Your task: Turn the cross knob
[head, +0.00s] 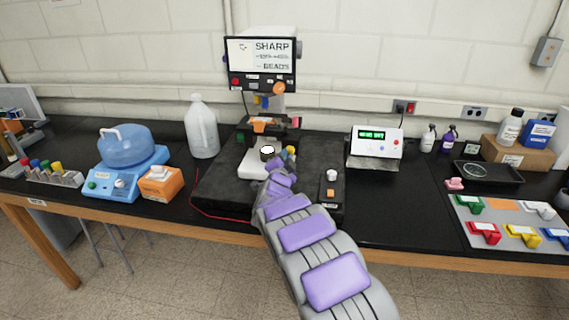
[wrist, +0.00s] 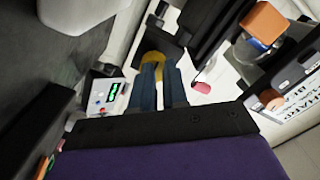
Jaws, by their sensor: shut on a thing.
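A yellow knob (head: 291,151) sits at the right side of the microscope-like instrument (head: 262,158), low near its stage. It also shows in the wrist view (wrist: 153,58), at the tips of the blue fingers. My gripper (wrist: 160,74) is shut on this yellow knob, one finger on each side. The fingers hide part of the knob, so I cannot make out its cross shape or how far it is turned.
A screen (head: 262,55) stands above the instrument. A small pad (head: 331,190) with a white and an orange knob lies right of my arm. A white meter (head: 375,145) stands further right. A jug (head: 201,128) and an orange box (head: 161,183) stand left.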

